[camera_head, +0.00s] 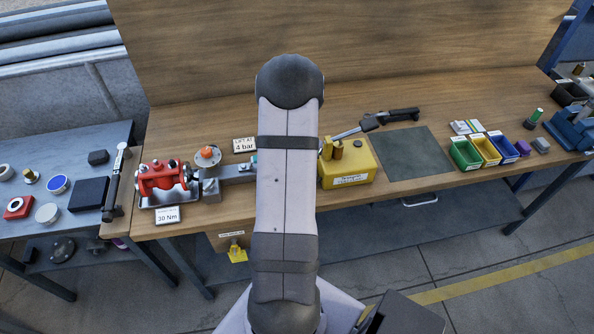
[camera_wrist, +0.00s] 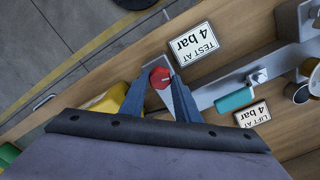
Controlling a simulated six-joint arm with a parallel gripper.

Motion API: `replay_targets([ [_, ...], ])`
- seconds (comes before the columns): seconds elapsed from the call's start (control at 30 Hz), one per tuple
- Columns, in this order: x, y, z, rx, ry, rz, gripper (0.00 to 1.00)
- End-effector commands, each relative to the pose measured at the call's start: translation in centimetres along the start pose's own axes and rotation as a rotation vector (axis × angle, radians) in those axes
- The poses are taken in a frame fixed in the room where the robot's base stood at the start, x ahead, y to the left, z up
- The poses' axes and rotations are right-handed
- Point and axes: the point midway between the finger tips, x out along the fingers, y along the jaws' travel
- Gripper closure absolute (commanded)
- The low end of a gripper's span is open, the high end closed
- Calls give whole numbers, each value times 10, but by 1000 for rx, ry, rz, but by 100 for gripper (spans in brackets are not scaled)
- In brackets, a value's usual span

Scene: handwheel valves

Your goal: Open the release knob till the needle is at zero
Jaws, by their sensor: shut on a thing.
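The red release knob (camera_wrist: 159,78) shows in the wrist view between the two blue-grey fingertips of my gripper (camera_wrist: 160,80). The fingers are closed on its sides. In the head view my arm hides the knob and the gripper. A yellow pump block (camera_head: 347,166) with brass fittings stands just right of my arm, and part of it shows at the lower left in the wrist view (camera_wrist: 105,99). I cannot make out a gauge face or its needle in either view.
A "TEST AT 4 bar" card (camera_wrist: 192,45) lies close to the right finger. A teal-handled lever (camera_wrist: 234,99) and a "LIFT AT 4 bar" card (camera_wrist: 253,115) lie further right. In the head view a red flanged valve (camera_head: 165,178) stands left, and a dark mat (camera_head: 413,153) lies right.

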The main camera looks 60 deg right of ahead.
Motion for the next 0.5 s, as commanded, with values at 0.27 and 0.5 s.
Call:
replay_targets([
  [0.27,0,0,0,-162,0,0,54],
  [0.5,0,0,0,-160,0,0,54],
])
